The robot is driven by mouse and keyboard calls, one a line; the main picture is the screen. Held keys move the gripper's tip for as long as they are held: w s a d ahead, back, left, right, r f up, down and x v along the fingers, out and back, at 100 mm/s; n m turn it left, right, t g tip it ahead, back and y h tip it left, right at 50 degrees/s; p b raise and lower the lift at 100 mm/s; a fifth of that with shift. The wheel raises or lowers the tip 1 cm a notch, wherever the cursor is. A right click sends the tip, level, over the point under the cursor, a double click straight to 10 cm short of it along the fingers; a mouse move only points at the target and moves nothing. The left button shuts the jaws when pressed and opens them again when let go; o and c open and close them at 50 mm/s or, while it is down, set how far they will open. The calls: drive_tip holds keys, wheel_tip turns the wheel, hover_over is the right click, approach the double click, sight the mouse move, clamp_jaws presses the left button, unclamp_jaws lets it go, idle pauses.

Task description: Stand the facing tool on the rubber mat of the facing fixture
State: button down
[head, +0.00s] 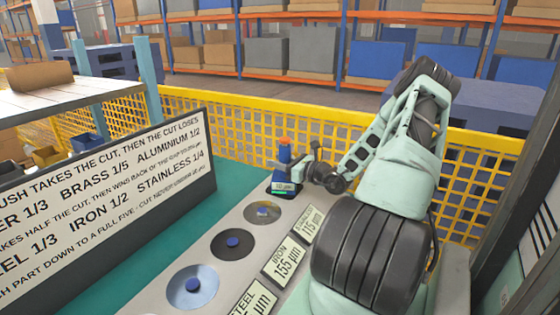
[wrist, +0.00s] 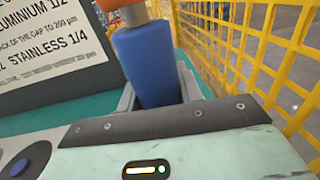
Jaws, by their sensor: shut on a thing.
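The facing tool (head: 284,157), a blue upright body with an orange top, is at the far end of the grey plate in the head view. My gripper (head: 298,170) reaches it from the right and is shut on it. In the wrist view the blue body of the tool (wrist: 147,65) stands between the grey jaws (wrist: 157,93), slightly tilted in the picture. A small dark block with a lit "10 µm" readout (head: 283,188) is at the tool's foot. I cannot make out the rubber mat, nor whether the tool's base touches anything.
The grey plate (head: 218,219) carries a brownish disc (head: 262,208), a dark disc (head: 220,252) and a pale blue disc (head: 180,292), beside labels such as iron 155 µm (head: 286,261). A sign board (head: 100,195) stands left. Yellow mesh fence (head: 240,115) runs behind.

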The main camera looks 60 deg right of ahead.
drive_tip(key=c, duration=0.9)
unclamp_jaws()
drive_tip(key=shift+f, duration=0.1)
drive_tip(key=shift+c, duration=0.2)
